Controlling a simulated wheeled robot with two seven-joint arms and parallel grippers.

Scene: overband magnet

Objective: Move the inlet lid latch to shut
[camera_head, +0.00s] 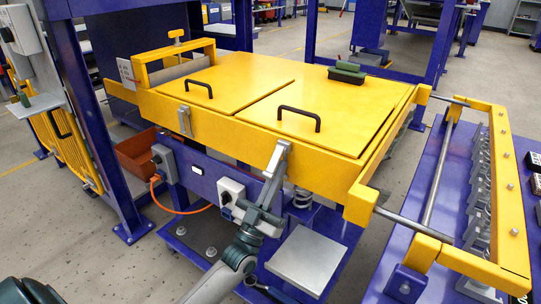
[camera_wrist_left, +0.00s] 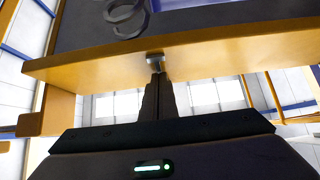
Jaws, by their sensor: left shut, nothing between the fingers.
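A grey metal latch (camera_head: 279,158) is on the front yellow wall below the nearer, right-hand lid (camera_head: 318,112). A second grey latch (camera_head: 185,121) is on the same wall below the other lid (camera_head: 212,82). I cannot tell from labels which lid is the inlet one. My left gripper (camera_head: 270,186) is at the lower end of the nearer latch, its fingers pointing up. In the left wrist view, the shut, empty fingers (camera_wrist_left: 157,78) end just below a small metal piece (camera_wrist_left: 155,62) at the yellow wall's edge. Whether they touch is unclear. My right gripper is not in view.
Both lids lie flat with black handles. A grey switch box (camera_head: 231,193) is on the blue frame left of my gripper. A spring (camera_head: 302,197) and a grey plate (camera_head: 306,258) lie to the right. A yellow frame with rods (camera_head: 440,180) stands further right.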

